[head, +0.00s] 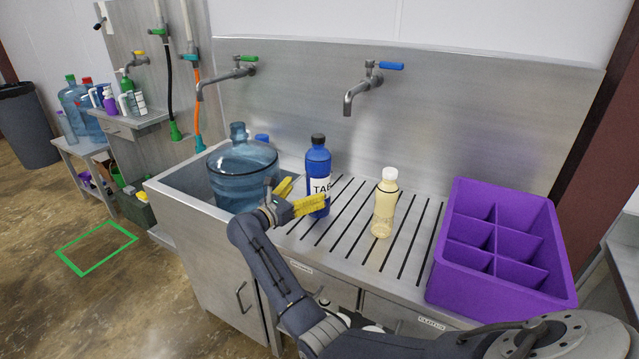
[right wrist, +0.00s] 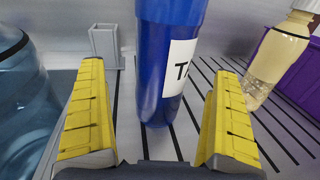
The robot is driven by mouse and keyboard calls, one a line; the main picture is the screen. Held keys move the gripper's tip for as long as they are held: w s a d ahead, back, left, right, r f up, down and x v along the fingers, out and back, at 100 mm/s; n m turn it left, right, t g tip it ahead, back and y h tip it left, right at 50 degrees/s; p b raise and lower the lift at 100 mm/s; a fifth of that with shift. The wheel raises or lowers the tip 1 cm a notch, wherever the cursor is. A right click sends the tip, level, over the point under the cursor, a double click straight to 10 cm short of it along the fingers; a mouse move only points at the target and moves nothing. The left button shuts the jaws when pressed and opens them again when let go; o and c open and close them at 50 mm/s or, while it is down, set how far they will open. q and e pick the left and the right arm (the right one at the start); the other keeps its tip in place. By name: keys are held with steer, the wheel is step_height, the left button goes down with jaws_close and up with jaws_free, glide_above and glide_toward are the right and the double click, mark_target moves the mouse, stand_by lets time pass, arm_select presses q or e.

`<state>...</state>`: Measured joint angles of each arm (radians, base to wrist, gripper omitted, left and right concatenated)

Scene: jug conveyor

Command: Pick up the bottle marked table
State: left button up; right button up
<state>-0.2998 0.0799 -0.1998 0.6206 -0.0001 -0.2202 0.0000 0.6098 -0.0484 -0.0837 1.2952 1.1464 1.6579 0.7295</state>
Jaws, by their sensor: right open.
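A blue bottle (head: 318,165) with a black cap and a white label stands upright on the slotted drainboard. In the right wrist view the blue bottle (right wrist: 166,75) rises just beyond and between the two open fingers (right wrist: 154,115). The fingers stand apart from it on both sides. The bottle's top is cut off in that view. My left gripper is not in view.
A large clear blue jug (head: 240,170) stands in the sink to the left, near the gripper. A pale yellow bottle (head: 385,205) with a white cap stands to the right. A purple divided crate (head: 460,275) sits at the right end. Two taps hang above.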

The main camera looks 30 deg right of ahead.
mark_target(318, 183)
steer(key=shift+s+x, duration=0.1)
steer(key=shift+x, duration=1)
steer(key=shift+s+x, duration=0.15)
steer(key=shift+x, duration=1.75)
steer(key=shift+c, duration=0.3)
steer(key=c, duration=1.5)
steer(key=shift+w+r, duration=0.1)
steer(key=shift+r, duration=0.05)
steer(key=shift+c, duration=0.7)
